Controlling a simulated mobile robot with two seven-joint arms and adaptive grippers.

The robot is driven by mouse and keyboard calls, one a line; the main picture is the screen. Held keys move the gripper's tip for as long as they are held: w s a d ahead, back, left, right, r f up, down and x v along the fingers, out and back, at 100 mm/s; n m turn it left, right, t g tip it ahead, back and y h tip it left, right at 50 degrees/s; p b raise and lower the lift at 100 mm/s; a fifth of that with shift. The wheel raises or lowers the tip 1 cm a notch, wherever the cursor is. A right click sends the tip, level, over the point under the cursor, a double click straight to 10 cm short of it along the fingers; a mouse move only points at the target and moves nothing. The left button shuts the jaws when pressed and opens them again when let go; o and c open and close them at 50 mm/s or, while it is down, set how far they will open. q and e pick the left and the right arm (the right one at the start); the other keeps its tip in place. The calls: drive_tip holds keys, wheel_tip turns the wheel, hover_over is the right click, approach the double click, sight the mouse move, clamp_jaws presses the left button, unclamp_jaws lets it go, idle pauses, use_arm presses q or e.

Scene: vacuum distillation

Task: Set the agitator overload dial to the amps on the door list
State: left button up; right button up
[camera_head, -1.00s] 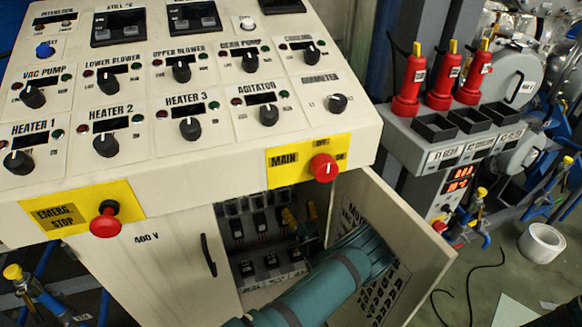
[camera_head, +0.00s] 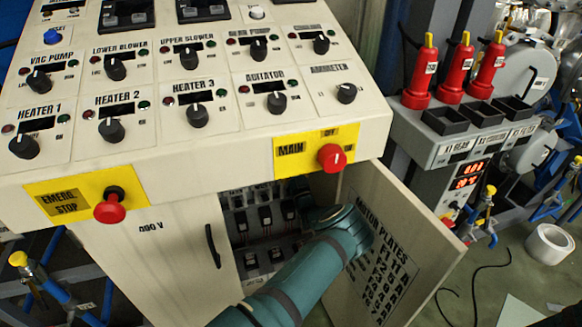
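The cabinet door (camera_head: 430,238) stands open to the right. Its inner face carries a list headed "MOTOR PLATES" (camera_head: 385,290), partly covered by my arm; its lines are too small to read. Inside the open cabinet are rows of black devices (camera_head: 264,216) on a pale backing. Their labels and dial settings cannot be read, so I cannot tell which is the agitator overload. One teal arm of mine reaches up from the bottom across the opening, its far end bent toward the cabinet interior beside the door. Its gripper is hidden; the other gripper is out of view.
The closed left door has a handle (camera_head: 210,245). A tape roll (camera_head: 549,244) lies on the floor at right.

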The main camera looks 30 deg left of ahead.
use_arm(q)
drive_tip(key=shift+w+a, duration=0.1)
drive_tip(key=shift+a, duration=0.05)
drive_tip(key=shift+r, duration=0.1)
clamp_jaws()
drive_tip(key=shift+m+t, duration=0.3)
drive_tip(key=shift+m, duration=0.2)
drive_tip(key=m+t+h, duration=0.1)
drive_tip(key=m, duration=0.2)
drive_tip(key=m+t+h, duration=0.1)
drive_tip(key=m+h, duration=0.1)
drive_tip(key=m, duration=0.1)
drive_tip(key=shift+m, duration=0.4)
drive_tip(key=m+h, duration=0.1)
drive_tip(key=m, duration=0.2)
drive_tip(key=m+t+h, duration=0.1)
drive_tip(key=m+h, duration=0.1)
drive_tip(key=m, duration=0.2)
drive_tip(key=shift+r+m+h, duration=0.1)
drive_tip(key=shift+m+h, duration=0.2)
